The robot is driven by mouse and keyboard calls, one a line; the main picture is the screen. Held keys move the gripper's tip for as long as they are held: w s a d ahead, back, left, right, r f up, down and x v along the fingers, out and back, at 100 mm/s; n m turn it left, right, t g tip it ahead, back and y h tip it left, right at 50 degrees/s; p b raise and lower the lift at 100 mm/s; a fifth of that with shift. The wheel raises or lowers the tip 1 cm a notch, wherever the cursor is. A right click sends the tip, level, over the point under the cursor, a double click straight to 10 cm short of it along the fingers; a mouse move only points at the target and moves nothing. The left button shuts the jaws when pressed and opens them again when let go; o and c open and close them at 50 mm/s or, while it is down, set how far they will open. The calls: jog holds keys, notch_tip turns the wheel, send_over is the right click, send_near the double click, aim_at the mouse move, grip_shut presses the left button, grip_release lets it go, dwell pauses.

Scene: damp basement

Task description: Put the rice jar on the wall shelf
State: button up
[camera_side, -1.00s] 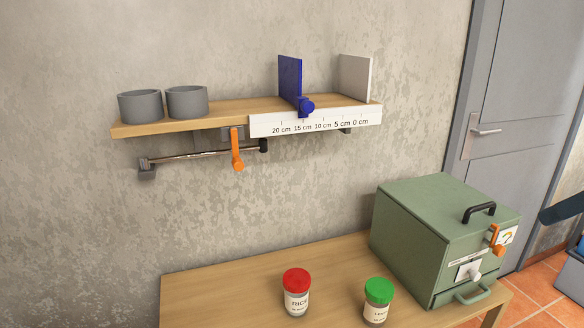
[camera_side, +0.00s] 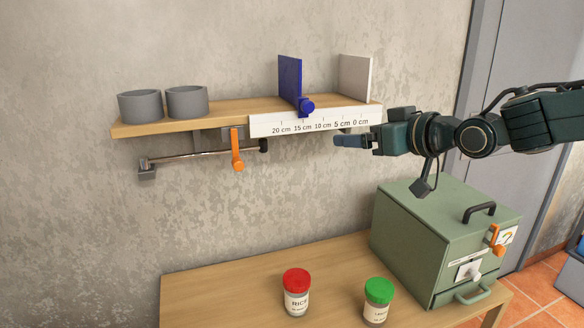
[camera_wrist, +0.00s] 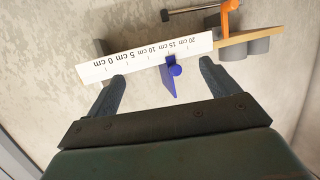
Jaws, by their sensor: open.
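The rice jar (camera_side: 296,293), with a red lid and a label reading RICE, stands upright on the wooden table in the side view. The wall shelf (camera_side: 222,112) is a wooden board on the wall, with a blue upright plate (camera_side: 290,80), a pale end plate (camera_side: 354,78) and a centimetre scale (camera_side: 315,122) along its front. My gripper (camera_side: 352,141) is in front of the shelf's right end, well above the table and far from the jar. In the wrist view its two fingers (camera_wrist: 160,82) are spread apart with nothing held. The wrist view shows the shelf upside down.
A green-lidded jar (camera_side: 377,302) stands right of the rice jar. A green metal box (camera_side: 440,240) sits at the table's right. Two grey cups (camera_side: 163,103) stand on the shelf's left. An orange lever (camera_side: 237,150) and a rod (camera_side: 200,154) hang beneath it.

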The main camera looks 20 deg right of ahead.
aim_at(306, 290)
jog(key=w+a+f+n+t+y, duration=0.1)
jog(key=w+a+f+t+y, duration=0.2)
jog(key=w+a, duration=0.45)
jog(key=shift+g, duration=0.3)
jog(key=f, duration=1.2)
jog(key=s+a+f, duration=0.1)
jog(key=f, duration=1.2)
jog(key=s+f, duration=0.1)
jog(key=f, duration=1.1)
jog(key=shift+a+f, duration=0.25)
jog(key=shift+f, duration=0.05)
jog(key=shift+w, duration=0.25)
jog(key=shift+x, duration=2.35)
jog(key=shift+r, duration=0.1)
jog(key=c, duration=1.8)
jog(key=shift+c, duration=0.2)
